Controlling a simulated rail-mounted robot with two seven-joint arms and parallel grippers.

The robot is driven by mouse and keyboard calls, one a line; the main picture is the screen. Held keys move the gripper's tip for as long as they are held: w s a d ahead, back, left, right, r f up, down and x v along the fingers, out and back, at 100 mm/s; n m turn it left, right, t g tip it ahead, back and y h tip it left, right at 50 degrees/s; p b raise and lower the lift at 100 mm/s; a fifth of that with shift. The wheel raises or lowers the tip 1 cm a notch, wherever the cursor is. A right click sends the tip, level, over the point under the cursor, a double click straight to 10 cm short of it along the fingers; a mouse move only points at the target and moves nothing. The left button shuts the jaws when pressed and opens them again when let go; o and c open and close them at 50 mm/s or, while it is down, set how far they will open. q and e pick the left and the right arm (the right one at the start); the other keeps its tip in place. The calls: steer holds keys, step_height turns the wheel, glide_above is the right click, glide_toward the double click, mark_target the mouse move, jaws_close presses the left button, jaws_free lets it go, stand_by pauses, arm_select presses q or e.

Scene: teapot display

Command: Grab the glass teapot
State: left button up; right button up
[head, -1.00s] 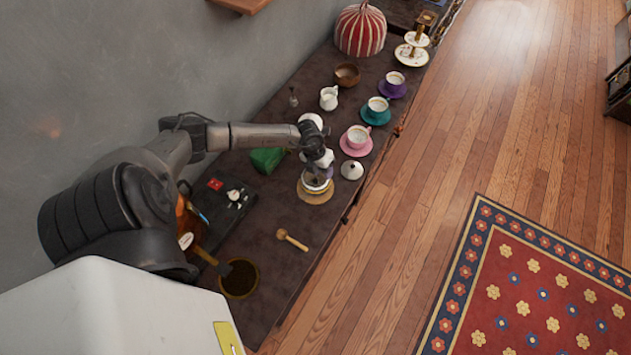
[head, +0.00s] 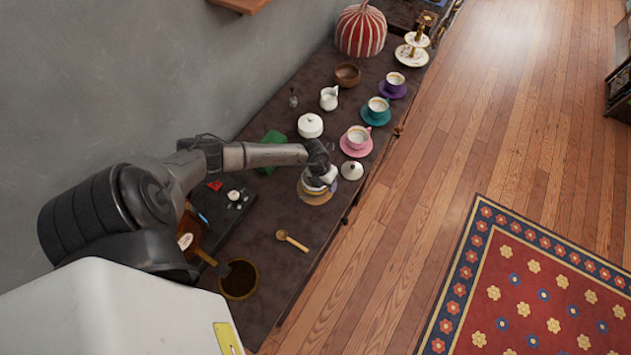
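The glass teapot seems to be the vessel (head: 311,184) on a round wooden stand (head: 318,199) near the table's right edge. My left gripper (head: 325,177) is right over it and hides most of it. I cannot tell whether the fingers touch the teapot, or whether they are open or shut. The teapot's handle and spout cannot be made out. A white lid with a knob (head: 352,170) lies on the table just right of the gripper. My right gripper is not in view.
Beyond the gripper stand a white lidded pot (head: 310,126) and a pink cup on a saucer (head: 358,138). A green thing (head: 272,143) is behind my forearm. A wooden spoon (head: 292,240) and a brown bowl (head: 240,279) lie nearer, with bare table around the spoon.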

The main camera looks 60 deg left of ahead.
arm_select(q)
steer(key=shift+c, duration=0.5)
jaws_close()
steer(key=shift+r, duration=0.15)
